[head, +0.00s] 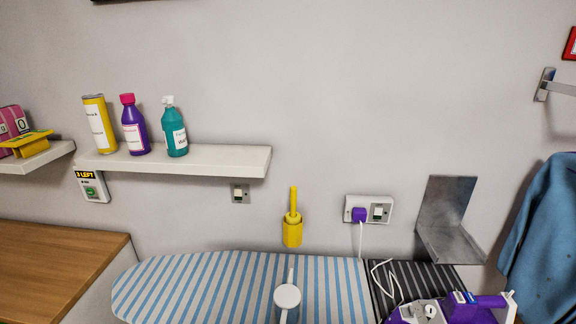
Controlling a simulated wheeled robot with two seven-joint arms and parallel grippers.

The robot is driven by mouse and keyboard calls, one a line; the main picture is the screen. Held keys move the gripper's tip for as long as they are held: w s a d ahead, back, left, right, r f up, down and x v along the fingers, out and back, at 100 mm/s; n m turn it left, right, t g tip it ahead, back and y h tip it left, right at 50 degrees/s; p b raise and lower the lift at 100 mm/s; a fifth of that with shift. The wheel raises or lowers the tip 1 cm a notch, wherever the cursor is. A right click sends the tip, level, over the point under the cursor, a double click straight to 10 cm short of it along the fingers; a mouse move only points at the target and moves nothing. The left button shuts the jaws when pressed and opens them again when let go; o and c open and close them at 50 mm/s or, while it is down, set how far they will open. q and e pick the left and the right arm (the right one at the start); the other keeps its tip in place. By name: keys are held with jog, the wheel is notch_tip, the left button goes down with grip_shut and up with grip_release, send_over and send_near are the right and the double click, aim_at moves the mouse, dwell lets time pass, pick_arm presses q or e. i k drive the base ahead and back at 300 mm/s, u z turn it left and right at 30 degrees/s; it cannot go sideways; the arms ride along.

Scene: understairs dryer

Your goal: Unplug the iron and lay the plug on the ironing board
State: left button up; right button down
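A purple plug (359,214) sits in the left side of the white double wall socket (382,209). A white cord runs down from it to the board. The purple and white iron (460,309) rests at the lower right, on or beside the dark striped end of the board, and is cut by the frame's bottom edge. The ironing board (190,285) has a blue and white striped cover and runs along the bottom below the socket.
A white shelf (215,160) holds a yellow can (99,125), a purple bottle (134,126) and a teal bottle (174,128). A yellow brush holder (292,230) and a metal bracket (448,220) flank the socket. Blue cloth (545,245) hangs right.

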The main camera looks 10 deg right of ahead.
aim_at(361, 214)
jog(key=z, duration=1.05)
jog(key=k, duration=0.65)
jog(key=u, duration=1.25)
